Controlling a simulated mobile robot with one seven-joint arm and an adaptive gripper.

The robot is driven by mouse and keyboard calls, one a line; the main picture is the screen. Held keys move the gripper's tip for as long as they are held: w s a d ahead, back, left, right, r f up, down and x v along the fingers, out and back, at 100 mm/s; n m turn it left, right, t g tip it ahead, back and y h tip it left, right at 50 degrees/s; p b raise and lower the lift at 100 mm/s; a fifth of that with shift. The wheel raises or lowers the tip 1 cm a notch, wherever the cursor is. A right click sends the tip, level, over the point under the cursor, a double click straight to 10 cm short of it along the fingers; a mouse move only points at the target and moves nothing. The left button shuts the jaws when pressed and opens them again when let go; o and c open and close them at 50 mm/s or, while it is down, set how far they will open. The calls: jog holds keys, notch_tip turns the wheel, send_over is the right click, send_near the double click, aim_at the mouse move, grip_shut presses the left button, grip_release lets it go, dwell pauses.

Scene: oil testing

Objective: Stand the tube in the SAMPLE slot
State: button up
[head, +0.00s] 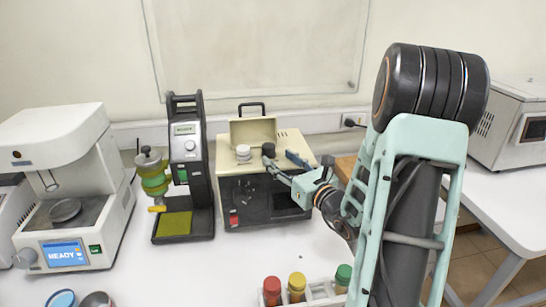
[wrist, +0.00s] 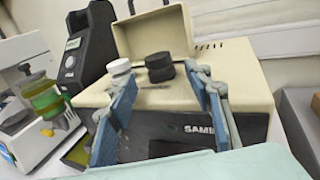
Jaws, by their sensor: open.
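The cream instrument (head: 292,147) stands at the middle of the bench in the head view, and fills the wrist view (wrist: 245,85). A label starting "SAM" (wrist: 197,130) is on its dark front, partly covered by my right finger. A black round cap (wrist: 158,66) and a white round cap (wrist: 119,68) stand on its top; they also show in the head view as black (head: 268,149) and white (head: 243,152). I cannot tell whether either tops a tube. My gripper (wrist: 160,72) is open over the instrument's top, with the black cap beyond and between its blue fingertips. The slot opening is hidden.
A rack (head: 322,292) with red-, yellow- and green-capped tubes is at the front edge. A black tester (head: 190,160) and a white machine (head: 75,180) stand to the left. The instrument's raised lid (wrist: 153,33) stands behind the caps. The bench between is clear.

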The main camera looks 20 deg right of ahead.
jog(key=s+d, duration=0.1)
jog(key=s, duration=0.6)
jog(key=shift+d+b, duration=0.15)
jog(key=shift+b, duration=0.3)
